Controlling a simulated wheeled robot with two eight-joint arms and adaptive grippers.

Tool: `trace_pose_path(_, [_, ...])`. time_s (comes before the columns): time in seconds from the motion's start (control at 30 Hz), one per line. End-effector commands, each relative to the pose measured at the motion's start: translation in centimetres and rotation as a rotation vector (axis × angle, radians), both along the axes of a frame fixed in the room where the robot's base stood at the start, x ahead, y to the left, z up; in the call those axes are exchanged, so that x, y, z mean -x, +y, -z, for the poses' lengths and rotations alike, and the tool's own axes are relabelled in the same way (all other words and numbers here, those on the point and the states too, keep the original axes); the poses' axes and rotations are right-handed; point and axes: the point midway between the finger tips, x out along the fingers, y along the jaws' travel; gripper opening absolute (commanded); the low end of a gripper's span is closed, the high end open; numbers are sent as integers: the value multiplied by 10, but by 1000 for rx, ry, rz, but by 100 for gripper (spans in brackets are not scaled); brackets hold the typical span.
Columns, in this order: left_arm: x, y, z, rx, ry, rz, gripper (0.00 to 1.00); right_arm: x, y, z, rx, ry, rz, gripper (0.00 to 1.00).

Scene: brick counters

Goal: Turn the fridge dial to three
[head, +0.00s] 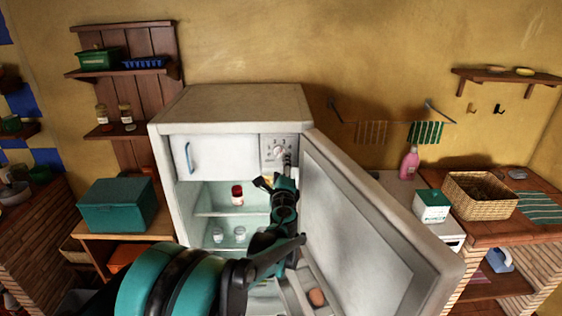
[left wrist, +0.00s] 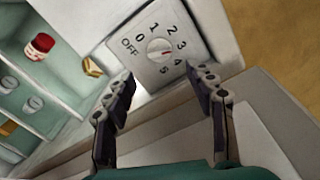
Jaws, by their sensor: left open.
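The fridge dial (head: 279,151) is a round white knob on a panel at the upper right inside the open fridge (head: 230,105). In the left wrist view the dial (left wrist: 159,50) is ringed by OFF and the numbers 0 to 5. My left gripper (head: 272,182) is just below the dial. In the left wrist view its two fingers (left wrist: 166,82) are spread and empty, short of the knob. My right gripper is not in view.
The fridge door (head: 365,225) stands open to the right of my left arm. A red-lidded jar (head: 237,194) stands on an inner shelf. A freezer compartment door (head: 215,157) is left of the dial. Counters with a green box (head: 117,205) and a basket (head: 478,195) flank the fridge.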

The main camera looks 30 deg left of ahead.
Motion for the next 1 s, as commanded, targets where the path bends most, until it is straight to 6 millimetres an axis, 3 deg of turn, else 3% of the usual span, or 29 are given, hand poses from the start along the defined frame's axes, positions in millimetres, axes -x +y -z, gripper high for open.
trace_pose_path(0.1, [20,-13,0,0,0,2,55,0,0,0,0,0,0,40])
trace_pose_path(0.3, [36,-23,0,0,0,0,55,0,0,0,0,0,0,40])
trace_pose_path(0.87, [39,-24,0,2,0,0,55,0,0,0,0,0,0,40])
trace_pose_path(1.0, [53,-27,4,103,-26,-20,55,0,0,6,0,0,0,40])
